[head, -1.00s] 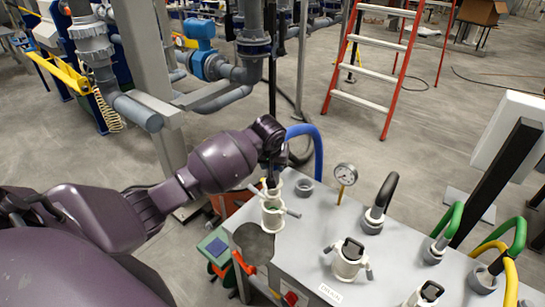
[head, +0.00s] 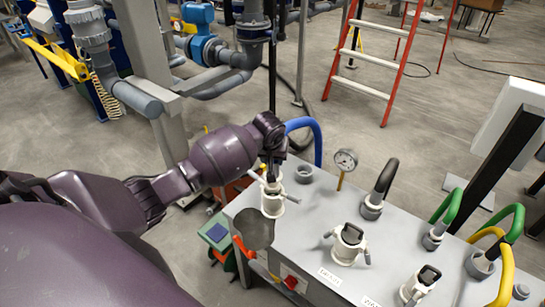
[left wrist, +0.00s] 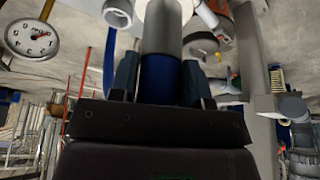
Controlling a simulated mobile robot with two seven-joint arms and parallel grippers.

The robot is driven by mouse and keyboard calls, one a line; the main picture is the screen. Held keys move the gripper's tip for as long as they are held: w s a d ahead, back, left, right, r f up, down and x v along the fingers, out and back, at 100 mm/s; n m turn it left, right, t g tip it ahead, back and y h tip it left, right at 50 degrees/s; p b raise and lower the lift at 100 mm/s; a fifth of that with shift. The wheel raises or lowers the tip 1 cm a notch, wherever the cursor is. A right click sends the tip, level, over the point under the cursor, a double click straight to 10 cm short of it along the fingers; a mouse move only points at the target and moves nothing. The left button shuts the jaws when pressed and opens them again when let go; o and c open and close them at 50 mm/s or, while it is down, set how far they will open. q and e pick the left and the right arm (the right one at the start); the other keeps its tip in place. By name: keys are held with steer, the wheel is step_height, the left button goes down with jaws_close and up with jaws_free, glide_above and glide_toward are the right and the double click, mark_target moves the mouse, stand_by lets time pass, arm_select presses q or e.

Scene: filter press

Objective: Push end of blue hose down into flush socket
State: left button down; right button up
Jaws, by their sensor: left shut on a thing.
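The blue hose (head: 315,138) arcs from behind my left gripper (head: 273,172) and drops behind the grey panel. My left gripper is shut on the hose end. In the left wrist view the hose end (left wrist: 162,80) shows blue between the two fingers, with a grey sleeve (left wrist: 162,38) beyond. The sleeve points at a white fitting (left wrist: 163,8). In the head view that white fitting with side levers (head: 272,204) stands at the panel's left end, directly below the gripper; I take it as the flush socket. How deep the end sits is hidden. My right gripper is not in view.
A grey open socket (head: 304,174) and a pressure gauge (head: 346,160) stand just right of the fitting. Black (head: 385,178), green and yellow hoses rise further right. Two capped white fittings with levers (head: 348,245) stand nearer. A red ladder (head: 365,62) is behind.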

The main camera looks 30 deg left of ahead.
arm_select(q)
steer(key=shift+f+b, duration=0.45)
steer(key=shift+f, duration=2.3)
steer(key=c, duration=0.5)
jaws_free()
steer(key=v, duration=1)
steer(key=shift+s+r, duration=0.2)
steer(key=shift+r, duration=0.15)
steer(key=shift+d, duration=0.1)
